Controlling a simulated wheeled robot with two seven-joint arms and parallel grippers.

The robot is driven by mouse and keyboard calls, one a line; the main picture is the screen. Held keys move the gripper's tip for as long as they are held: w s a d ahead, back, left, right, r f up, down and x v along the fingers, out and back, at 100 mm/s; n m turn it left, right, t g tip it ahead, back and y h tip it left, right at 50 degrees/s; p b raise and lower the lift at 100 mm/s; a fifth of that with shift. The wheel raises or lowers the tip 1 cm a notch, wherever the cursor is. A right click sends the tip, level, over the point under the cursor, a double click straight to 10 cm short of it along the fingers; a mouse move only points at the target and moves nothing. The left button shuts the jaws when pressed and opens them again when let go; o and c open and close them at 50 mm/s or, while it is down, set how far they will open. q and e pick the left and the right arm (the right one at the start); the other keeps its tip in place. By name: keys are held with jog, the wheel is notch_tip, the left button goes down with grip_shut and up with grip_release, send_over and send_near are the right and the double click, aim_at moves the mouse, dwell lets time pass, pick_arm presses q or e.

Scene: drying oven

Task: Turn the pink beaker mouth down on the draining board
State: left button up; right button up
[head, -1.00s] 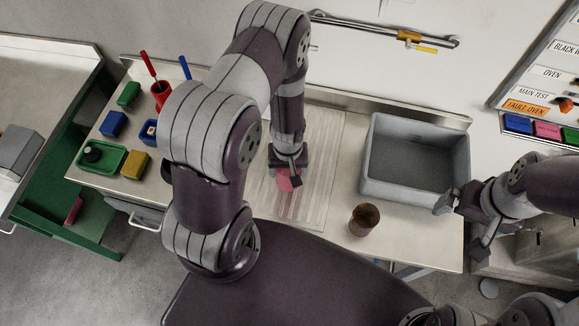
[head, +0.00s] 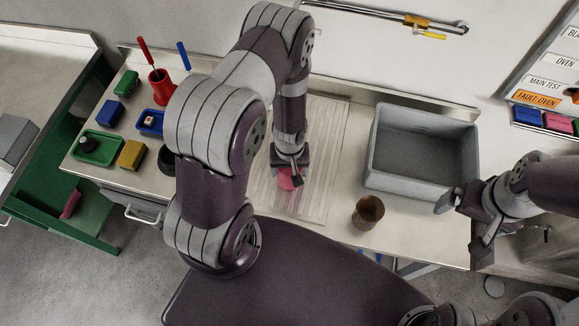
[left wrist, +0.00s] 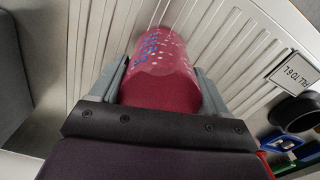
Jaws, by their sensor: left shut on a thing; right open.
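The pink beaker (head: 285,181) is between the fingers of my left gripper (head: 291,176), which is shut on it over the ribbed draining board (head: 326,130). In the left wrist view the beaker (left wrist: 160,70) fills the middle, speckled and with blue lettering. A plain dark red end faces the wrist, and its far end is over the ribs of the board (left wrist: 232,40). I cannot tell whether it touches the board. My right gripper (head: 461,226) is open and empty near the counter's right front, beside the grey tub.
A grey tub (head: 376,185) stands right of the board, with a brown beaker (head: 367,213) in front of it. On the left are a red pot (head: 161,90), a green tray (head: 85,158), coloured blocks and a dark round thing (head: 167,160). The board's right part is bare.

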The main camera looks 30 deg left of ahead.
pick_arm(q)
jog(key=shift+f, duration=0.25)
jog(key=o, duration=1.1)
notch_tip(320, 180, up, 13)
jog(key=shift+f+b, duration=0.15)
jog(key=shift+b, duration=0.55)
jog(key=shift+s+r+m+g, duration=0.25)
jog(key=shift+s+m+g, duration=0.05)
jog(key=shift+s+m, duration=0.65)
notch_tip(320, 180, up, 9)
jog(key=s+d+m+t+b, duration=0.1)
jog(key=s+d+m, duration=0.1)
jog(key=m, duration=0.2)
jog(key=shift+s+t, duration=0.25)
jog(key=shift+t, duration=0.15)
